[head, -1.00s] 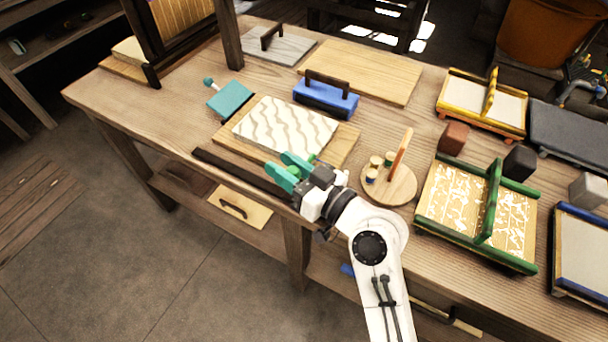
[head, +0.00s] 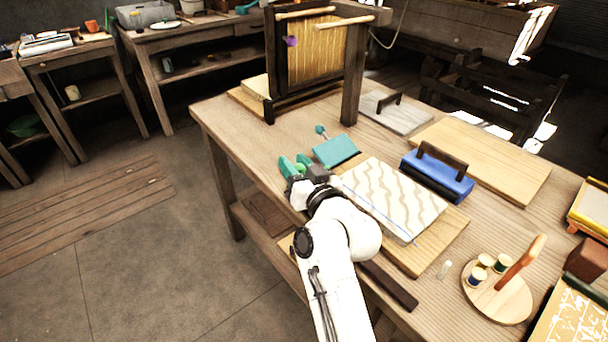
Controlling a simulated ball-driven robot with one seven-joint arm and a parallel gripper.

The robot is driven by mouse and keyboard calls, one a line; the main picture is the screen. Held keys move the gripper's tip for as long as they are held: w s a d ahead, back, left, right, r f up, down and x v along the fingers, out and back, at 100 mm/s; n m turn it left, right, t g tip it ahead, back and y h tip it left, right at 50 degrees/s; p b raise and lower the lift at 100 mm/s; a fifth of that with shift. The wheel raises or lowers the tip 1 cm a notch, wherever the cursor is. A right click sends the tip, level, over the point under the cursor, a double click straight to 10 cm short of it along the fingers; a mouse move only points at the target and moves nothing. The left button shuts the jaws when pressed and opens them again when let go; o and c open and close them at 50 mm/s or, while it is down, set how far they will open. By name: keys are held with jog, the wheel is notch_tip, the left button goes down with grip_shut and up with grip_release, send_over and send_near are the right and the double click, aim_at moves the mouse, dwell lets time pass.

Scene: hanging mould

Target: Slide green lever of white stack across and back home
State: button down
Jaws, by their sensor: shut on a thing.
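The white stack (head: 395,195), a pale slab with tan wavy lines, lies on a wooden board (head: 445,245) near the table's front edge. A small bright green piece (head: 301,169), seemingly the green lever, shows between the fingers. My gripper is shut on it. The fingers and wrist hide most of the lever and where it joins the stack.
A teal brush-like tool (head: 336,150) lies just beyond the gripper. A blue block with a dark handle (head: 438,175) stands behind the stack. A round wooden spool stand (head: 498,300) is at right. A dark upright frame (head: 312,60) rises at the back. A dark bar (head: 388,285) lies along the front.

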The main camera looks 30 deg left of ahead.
jog(key=shift+w+a+r, duration=0.1)
jog(key=shift+r, duration=0.1)
jog(key=c, duration=1.2)
grip_release()
jog(key=o, duration=0.4)
jog(key=shift+a+f, duration=0.1)
jog(key=shift+a, duration=0.05)
jog(key=v, duration=1.1)
jog(key=shift+f, duration=0.15)
